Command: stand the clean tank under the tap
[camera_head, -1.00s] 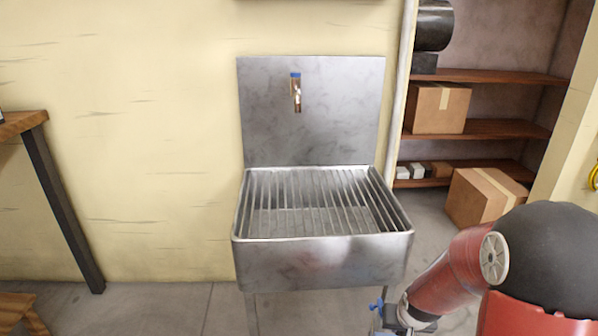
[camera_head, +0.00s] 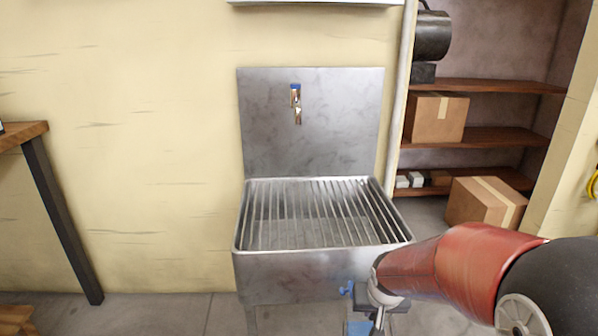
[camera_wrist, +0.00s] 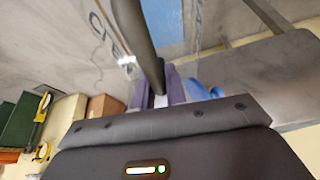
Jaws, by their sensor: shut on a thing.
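The tap (camera_head: 296,103), brass with a blue top, is on the steel backsplash above a steel sink (camera_head: 325,272). The sink's slatted rack (camera_head: 310,215) is bare under the tap. In the wrist view my gripper (camera_wrist: 161,88) is shut on the dark handle (camera_wrist: 138,38) of a clear tank (camera_wrist: 70,40) with dark lettering, only partly readable. A blue part (camera_wrist: 203,90) shows beside the fingers. In the head view my gripper is low in front of the sink's right side; a bit of blue (camera_head: 359,327) shows below it, and most of the tank is out of view.
A wooden table (camera_head: 28,133) with dark legs stands at the left. Shelves with cardboard boxes (camera_head: 437,118) are at the right, with another box (camera_head: 487,203) on the floor. A pale pipe (camera_head: 401,95) runs down the wall right of the sink.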

